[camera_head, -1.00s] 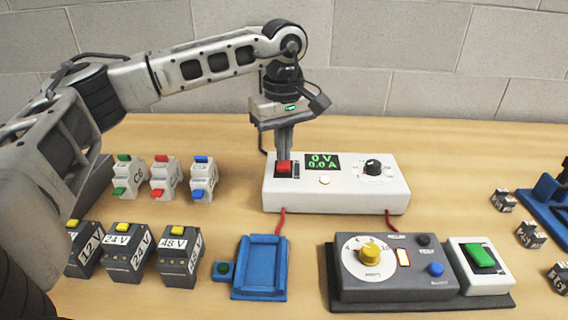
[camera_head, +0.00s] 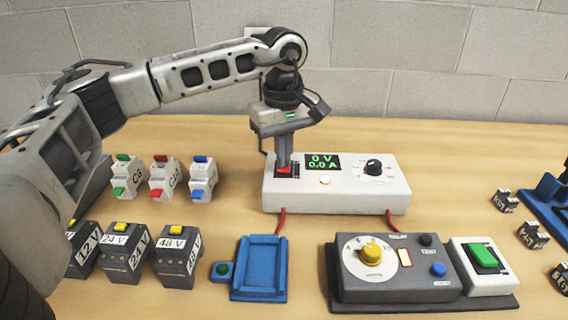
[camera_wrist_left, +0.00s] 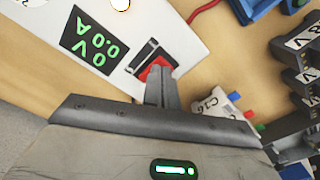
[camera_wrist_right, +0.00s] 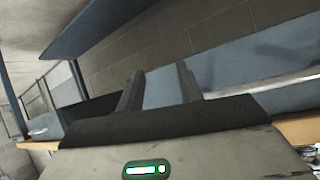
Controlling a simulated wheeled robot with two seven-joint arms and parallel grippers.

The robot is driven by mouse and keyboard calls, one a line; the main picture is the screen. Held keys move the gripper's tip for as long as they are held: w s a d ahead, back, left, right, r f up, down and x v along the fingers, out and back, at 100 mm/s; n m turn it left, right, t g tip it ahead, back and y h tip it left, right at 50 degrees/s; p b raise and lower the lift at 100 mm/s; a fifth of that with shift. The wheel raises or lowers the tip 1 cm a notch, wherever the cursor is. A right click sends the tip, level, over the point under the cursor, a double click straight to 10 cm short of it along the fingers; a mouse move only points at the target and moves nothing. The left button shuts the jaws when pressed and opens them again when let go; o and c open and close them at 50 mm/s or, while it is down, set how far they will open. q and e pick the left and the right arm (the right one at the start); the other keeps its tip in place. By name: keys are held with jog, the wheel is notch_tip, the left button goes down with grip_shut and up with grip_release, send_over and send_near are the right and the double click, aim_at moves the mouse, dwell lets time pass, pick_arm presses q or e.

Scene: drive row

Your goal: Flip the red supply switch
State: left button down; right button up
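The red supply switch (camera_head: 284,170) is a rocker at the left end of the white supply box (camera_head: 335,197). It also shows in the left wrist view (camera_wrist_left: 158,68), partly hidden by the fingers. The box's display (camera_head: 322,161) reads 0 V and 0.0 A. My left gripper (camera_head: 284,163) points down with its fingers together, and the tips are at the switch; whether they touch it I cannot tell. In the left wrist view the fingers (camera_wrist_left: 162,90) are closed with nothing between them. My right gripper (camera_wrist_right: 160,85) is open and empty, away from the bench.
Left of the box stand small breakers (camera_head: 162,178) and several dark voltage blocks (camera_head: 178,250). In front are a blue tray (camera_head: 260,265), a grey dial unit (camera_head: 395,272) and a green switch (camera_head: 484,255). Small labelled cubes (camera_head: 532,235) lie at right.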

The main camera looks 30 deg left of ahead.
pick_arm(q)
jog(key=shift+f, duration=0.3)
jog(key=shift+r+p, duration=2.7)
jog(key=shift+r, duration=0.9)
jog(key=shift+f, duration=0.1)
